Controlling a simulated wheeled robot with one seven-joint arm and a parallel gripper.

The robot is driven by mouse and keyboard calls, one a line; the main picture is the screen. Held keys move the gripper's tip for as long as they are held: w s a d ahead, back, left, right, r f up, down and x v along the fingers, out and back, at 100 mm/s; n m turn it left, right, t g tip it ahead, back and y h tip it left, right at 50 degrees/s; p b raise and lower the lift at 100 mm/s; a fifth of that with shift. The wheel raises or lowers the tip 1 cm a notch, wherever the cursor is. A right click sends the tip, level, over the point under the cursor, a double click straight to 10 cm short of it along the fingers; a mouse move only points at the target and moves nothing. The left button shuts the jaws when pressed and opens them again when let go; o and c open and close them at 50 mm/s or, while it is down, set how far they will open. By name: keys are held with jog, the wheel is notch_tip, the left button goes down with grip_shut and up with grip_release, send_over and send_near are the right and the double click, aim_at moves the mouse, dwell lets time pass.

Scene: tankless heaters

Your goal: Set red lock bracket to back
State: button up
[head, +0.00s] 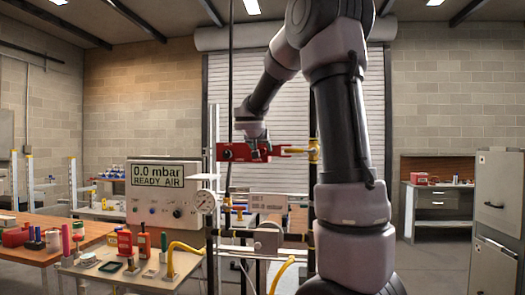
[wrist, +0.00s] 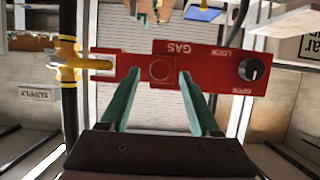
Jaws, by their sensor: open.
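The red lock bracket (head: 232,152) is a red plate at mid-height in the head view, left of a yellow valve fitting (head: 313,150). In the wrist view it appears upside down as a red plate (wrist: 210,88) marked GAS, with a black knob (wrist: 252,68) and LOCK and OPEN labels. A narrower red bar (wrist: 105,73) reaches from it toward the yellow fitting (wrist: 68,62). My gripper (head: 258,152) is at the bracket. In the wrist view its green fingers (wrist: 158,76) are apart, overlapping the bar and plate; I cannot tell whether they touch.
A dark vertical pipe (wrist: 69,115) stands beside the yellow fitting. A wooden bench (head: 90,232) holds several small items. Open floor (head: 435,262) lies at right.

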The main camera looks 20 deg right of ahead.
jog(key=shift+x, duration=1)
jog(key=shift+c, duration=0.3)
grip_shut()
dwell(0.5)
